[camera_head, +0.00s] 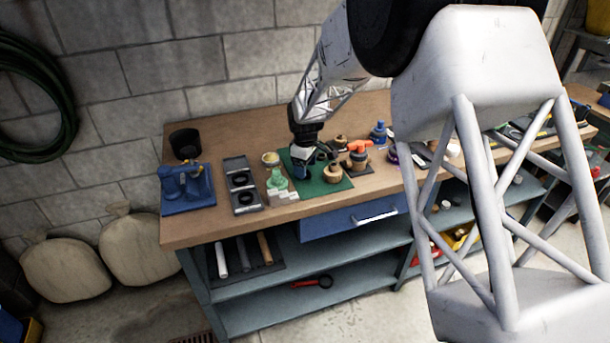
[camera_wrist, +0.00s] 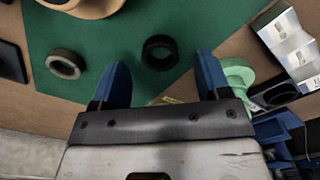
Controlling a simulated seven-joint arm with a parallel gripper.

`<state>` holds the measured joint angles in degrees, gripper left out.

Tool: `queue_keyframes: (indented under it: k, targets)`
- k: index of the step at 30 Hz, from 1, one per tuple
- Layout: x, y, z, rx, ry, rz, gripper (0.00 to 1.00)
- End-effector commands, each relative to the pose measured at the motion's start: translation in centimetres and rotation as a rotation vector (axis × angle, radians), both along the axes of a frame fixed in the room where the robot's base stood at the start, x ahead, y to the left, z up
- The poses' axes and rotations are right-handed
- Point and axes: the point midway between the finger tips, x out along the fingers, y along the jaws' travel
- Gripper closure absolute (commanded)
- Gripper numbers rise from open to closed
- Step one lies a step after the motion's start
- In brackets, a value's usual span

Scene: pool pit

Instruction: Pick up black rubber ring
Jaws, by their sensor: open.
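A plain black ring (camera_wrist: 160,52) lies flat on the green mat (camera_wrist: 105,35) in the wrist view. It sits just ahead of the gap between my fingertips, roughly centred and not touched.
A wooden round pot (camera_head: 333,173) stands on the mat. A pale green piece (camera_head: 277,180) and a white stepped block (camera_head: 284,196) stand left of it. A grey tray (camera_head: 240,165) with black rings and a blue holder (camera_head: 188,193) are farther left. The bench front (camera_head: 215,230) is bare.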

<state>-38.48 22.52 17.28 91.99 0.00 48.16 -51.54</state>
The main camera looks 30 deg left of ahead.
Motion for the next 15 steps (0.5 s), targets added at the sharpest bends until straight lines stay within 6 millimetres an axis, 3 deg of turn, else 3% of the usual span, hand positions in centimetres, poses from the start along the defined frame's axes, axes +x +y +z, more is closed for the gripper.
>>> queue_keyframes:
  k: [6, 15]
  targets:
    - [0.0, 0.0, -1.8, -0.001, 0.001, 0.000, 0.30]
    - [0.0, 0.0, -1.9, 0.000, 0.001, 0.000, 0.30]
